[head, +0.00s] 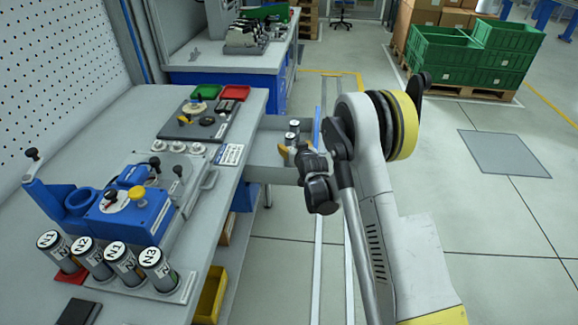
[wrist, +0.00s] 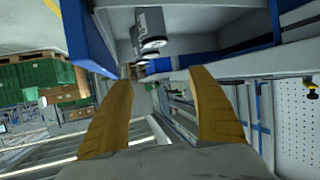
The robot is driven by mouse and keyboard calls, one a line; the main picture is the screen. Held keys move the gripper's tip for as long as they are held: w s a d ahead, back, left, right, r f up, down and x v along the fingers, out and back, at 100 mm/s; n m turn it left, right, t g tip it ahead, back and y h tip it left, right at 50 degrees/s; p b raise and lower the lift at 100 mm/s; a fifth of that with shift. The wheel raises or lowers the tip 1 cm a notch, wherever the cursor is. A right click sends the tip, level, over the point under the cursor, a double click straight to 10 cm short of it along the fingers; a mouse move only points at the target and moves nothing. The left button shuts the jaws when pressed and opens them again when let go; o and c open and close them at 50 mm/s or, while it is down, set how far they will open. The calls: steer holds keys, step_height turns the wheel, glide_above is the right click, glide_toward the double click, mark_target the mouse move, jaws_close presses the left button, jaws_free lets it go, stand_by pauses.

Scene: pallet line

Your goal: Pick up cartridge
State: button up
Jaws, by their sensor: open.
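Two small cartridges with dark and pale bands, one (head: 294,126) and one (head: 289,139), stand on a grey shelf beside the bench in the head view. My gripper (head: 298,149) is just in front of them with its yellow fingers spread. In the wrist view my gripper (wrist: 162,77) is open, with nothing between the fingers. A grey cartridge with a white and black end (wrist: 151,30) shows beyond the fingertips, apart from them. Several larger labelled cartridges (head: 90,257) stand tilted in a rack at the near left of the bench.
A blue fixture (head: 125,217) with a yellow knob sits on the bench. A dark plate (head: 200,122) and red (head: 235,93) and green (head: 206,92) trays lie behind it. Green crates (head: 440,55) stand far right.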

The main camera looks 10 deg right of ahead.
steer(key=w+f+b, duration=0.1)
steer(key=w+f, duration=0.1)
steer(key=f, duration=0.1)
steer(key=w+f+b, duration=0.2)
steer(key=f, duration=0.1)
steer(key=w+f+b, duration=0.2)
steer(key=f, duration=0.1)
steer(key=shift+w+f, duration=0.2)
steer(key=shift+w, duration=0.4)
steer(key=c, duration=1.4)
